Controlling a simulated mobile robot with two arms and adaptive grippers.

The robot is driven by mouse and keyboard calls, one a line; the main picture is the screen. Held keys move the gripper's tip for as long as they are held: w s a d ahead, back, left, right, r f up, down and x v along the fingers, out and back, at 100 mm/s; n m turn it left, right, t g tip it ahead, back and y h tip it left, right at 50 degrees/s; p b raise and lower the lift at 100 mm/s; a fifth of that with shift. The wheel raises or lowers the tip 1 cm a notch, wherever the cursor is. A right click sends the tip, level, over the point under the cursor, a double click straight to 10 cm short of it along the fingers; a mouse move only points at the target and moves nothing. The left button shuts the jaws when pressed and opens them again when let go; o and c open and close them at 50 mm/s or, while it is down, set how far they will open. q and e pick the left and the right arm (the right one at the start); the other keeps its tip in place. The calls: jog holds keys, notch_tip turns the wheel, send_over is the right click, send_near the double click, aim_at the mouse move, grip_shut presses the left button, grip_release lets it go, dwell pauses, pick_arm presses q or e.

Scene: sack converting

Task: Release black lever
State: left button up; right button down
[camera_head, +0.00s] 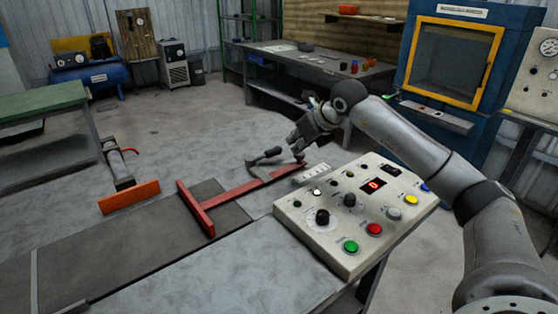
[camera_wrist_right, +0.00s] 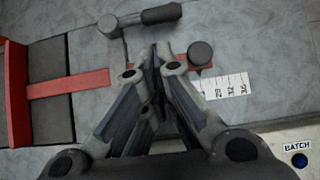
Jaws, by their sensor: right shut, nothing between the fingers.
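The black lever (camera_head: 268,154) has a dark handle on a short grey arm and sits beside the red T-shaped bar (camera_head: 230,192) on the grey bench. In the right wrist view its black handle (camera_wrist_right: 162,14) lies just beyond my fingertips, with its grey arm running left to a round pivot. My right gripper (camera_head: 296,143) is shut and empty, above the bar's far end; in the wrist view its fingertips (camera_wrist_right: 163,52) appear between the handle and a round black knob (camera_wrist_right: 200,54), not visibly gripping either. My left gripper is not in view.
A control panel (camera_head: 330,245) with buttons and knobs stands at the right front. A white numbered scale (camera_wrist_right: 228,88) lies beside the bar's end. A red-orange block (camera_head: 130,196) is at the left. The bench surface (camera_head: 240,285) in front is clear.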

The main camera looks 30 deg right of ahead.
jog(key=shift+s+d, duration=0.1)
jog(key=shift+d, duration=0.1)
jog(key=p+x, duration=0.2)
jog(key=x, duration=0.8)
